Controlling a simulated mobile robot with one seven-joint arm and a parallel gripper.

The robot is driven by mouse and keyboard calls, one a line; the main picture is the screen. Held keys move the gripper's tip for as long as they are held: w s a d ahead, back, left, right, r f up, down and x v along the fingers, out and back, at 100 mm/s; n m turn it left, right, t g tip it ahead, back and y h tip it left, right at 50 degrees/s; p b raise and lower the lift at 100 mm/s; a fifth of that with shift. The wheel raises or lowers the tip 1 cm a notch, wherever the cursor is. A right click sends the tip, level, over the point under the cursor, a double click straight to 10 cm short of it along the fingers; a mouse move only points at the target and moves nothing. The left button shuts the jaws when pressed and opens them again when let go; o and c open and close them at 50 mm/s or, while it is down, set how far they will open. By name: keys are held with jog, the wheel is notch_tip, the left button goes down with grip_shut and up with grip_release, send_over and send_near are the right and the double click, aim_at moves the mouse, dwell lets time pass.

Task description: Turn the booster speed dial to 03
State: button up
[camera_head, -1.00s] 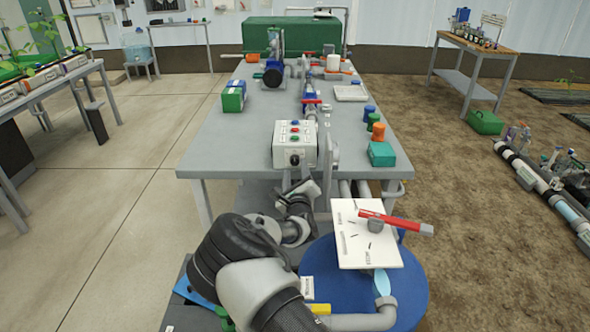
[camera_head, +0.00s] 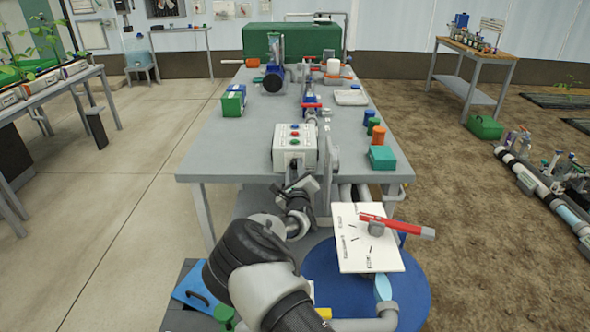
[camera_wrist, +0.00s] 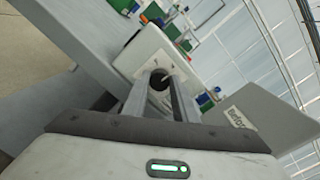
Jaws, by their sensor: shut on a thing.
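The white control box (camera_head: 289,148) stands at the near edge of the grey bench, with blue, red and green buttons on top. A dark round dial (camera_wrist: 159,79) is on its front face in the wrist view. My gripper (camera_wrist: 160,88) is shut on this dial, one finger on each side. In the head view my gripper (camera_head: 298,178) is at the front of the box, and my wrist hides much of the dial. The dial's setting and markings are too small and covered to read.
A white panel with a red-handled lever (camera_head: 397,227) stands at the right of my arm, above a blue round tank (camera_head: 330,277). An upright grey plate (camera_head: 332,160) is close to the box's right side. The bench (camera_head: 230,155) left of the box is clear.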

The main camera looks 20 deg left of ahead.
jog(key=shift+r+p, duration=0.15)
jog(key=shift+p, duration=0.2)
jog(key=shift+d+r+m+p, duration=0.1)
jog(key=shift+m+p, duration=1)
jog(key=shift+p, duration=0.05)
jog(key=m+p, duration=0.2)
jog(key=shift+m, duration=0.3)
jog(key=m, duration=0.1)
jog(key=m+p, duration=0.1)
jog(key=m, duration=0.1)
jog(key=shift+f+m, duration=0.3)
jog(key=shift+m+t, duration=0.3)
jog(key=shift+m, duration=1.5)
jog(key=o, duration=1)
jog(key=shift+o, duration=0.2)
jog(key=shift+s, duration=0.1)
